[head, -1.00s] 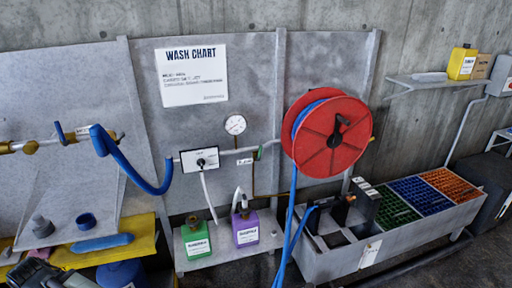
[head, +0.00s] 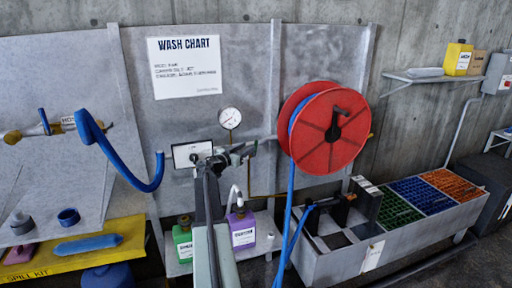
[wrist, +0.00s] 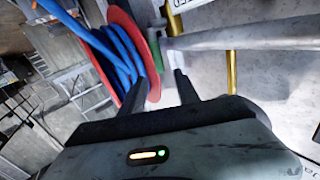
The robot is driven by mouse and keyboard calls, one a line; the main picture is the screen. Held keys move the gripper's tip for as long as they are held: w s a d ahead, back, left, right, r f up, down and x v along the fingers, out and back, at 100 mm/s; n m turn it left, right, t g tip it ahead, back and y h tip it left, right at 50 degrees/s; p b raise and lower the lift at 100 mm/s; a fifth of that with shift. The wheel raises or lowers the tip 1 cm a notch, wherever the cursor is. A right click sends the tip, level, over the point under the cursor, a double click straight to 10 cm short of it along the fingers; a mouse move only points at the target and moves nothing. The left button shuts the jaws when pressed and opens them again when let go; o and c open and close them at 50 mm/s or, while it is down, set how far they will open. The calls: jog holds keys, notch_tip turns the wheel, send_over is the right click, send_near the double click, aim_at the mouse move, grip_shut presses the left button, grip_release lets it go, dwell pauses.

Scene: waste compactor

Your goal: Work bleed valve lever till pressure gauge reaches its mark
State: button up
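The pressure gauge (head: 230,118) is a round white dial on the grey panel, above the pipe; its needle and mark are too small to read. My gripper (head: 240,154) is raised in front of the pipe, just below the gauge, and hides the fittings there. In the wrist view my gripper (wrist: 158,88) has its two dark fingers apart. A small green part (wrist: 160,82) shows between or just beyond the fingertips, near the pipe (wrist: 250,37). It may be the bleed valve lever; I cannot tell whether the fingers touch it.
The red hose reel (head: 330,125) with blue hose stands close to the right of my gripper. Green (head: 183,240) and purple (head: 242,232) jugs stand below. A trough with coloured crates (head: 345,262) is at right.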

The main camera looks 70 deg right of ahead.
aim_at(256, 142)
jog(key=x, duration=0.7)
jog(key=shift+s+d, duration=0.15)
jog(key=shift+d, duration=0.2)
grip_shut()
dwell(1.0)
